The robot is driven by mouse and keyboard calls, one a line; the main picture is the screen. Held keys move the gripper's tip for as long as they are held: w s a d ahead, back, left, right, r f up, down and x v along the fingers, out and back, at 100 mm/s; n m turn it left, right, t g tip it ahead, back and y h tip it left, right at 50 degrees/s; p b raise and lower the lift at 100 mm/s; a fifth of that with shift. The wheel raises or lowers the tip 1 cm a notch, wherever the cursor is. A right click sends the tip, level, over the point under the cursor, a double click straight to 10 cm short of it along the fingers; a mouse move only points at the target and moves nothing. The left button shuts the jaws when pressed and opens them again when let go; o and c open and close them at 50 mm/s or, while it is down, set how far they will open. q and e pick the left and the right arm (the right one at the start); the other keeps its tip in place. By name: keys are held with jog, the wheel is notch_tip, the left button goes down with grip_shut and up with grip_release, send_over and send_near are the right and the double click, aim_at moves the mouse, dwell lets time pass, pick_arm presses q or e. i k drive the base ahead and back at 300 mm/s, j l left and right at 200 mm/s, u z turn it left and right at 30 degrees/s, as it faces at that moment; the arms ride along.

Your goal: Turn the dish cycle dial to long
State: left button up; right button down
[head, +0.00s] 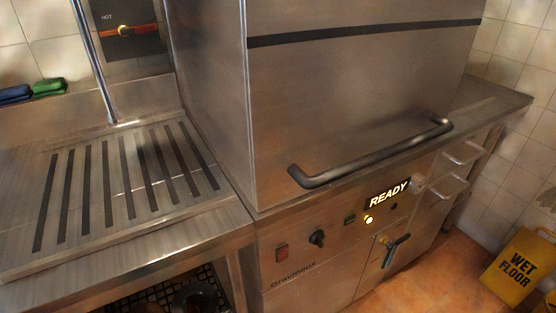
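The dishwasher (350,110) is a tall stainless steel machine with a dark bar handle (370,153) across its hood. Its front panel carries a round black dial (317,238), a red switch (282,252) to the left of it, and a lit READY display (388,194) to the right. The dial's pointer and any cycle labels are too small to read. A black lever-like handle (396,246) sits lower right on the panel. Neither of my grippers shows in the head view.
A slatted steel counter (60,255) adjoins the machine on the left. Another steel counter (490,103) with handles below it adjoins on the right. A yellow wet floor sign (518,268) stands on the tiled floor at the right. The space before the dial looks clear.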

aim_at(317, 238)
jog(key=k, duration=1)
